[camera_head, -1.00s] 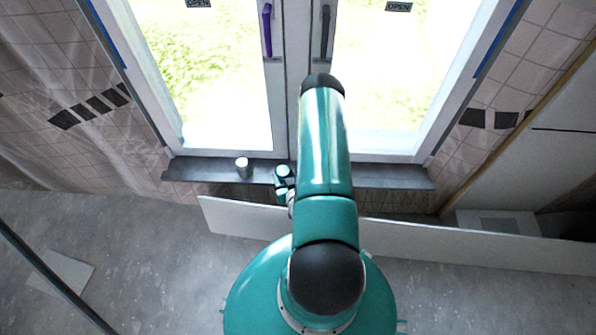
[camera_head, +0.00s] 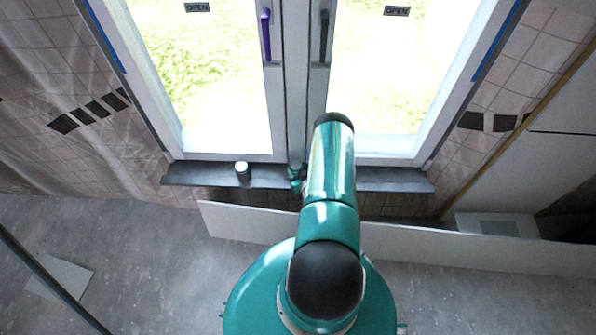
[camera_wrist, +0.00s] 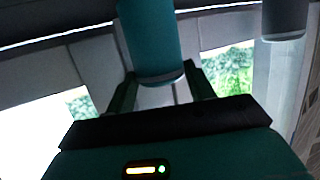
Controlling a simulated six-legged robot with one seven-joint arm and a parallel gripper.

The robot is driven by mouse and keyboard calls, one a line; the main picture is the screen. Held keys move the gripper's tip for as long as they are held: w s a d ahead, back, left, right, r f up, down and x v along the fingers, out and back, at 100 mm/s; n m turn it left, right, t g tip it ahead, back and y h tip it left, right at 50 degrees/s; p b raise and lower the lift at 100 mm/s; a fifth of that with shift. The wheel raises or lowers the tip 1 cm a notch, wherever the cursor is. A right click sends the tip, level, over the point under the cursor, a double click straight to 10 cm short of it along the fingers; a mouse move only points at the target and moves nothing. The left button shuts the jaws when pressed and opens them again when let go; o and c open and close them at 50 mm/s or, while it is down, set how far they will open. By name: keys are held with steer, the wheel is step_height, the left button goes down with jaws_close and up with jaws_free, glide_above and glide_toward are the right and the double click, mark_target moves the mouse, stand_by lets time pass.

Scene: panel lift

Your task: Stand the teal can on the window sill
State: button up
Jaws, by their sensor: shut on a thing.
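The teal can (camera_wrist: 152,40) is between the two dark fingers of my gripper (camera_wrist: 160,84) in the wrist view, with one finger on each side. My gripper is shut on it near its pale-rimmed end; its other end is cut off by the top of the picture. The dark grey window sill (camera_head: 205,174) runs below the windows in the head view. A small teal part shows in front of the sill's middle, left of my arm; I cannot tell whether it is can or gripper. Whether the can touches the sill is not clear.
A grey can with a pale top (camera_head: 242,172) stands on the sill left of my arm; a grey can also shows in the wrist view (camera_wrist: 285,18). A long white panel (camera_head: 420,240) crosses below the sill. The sill's right part looks clear.

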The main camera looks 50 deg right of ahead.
steer(key=shift+f, duration=0.3)
steer(key=shift+f, duration=0.15)
steer(key=o, duration=1.1)
steer(key=v, duration=1.2)
steer(key=shift+a, duration=0.1)
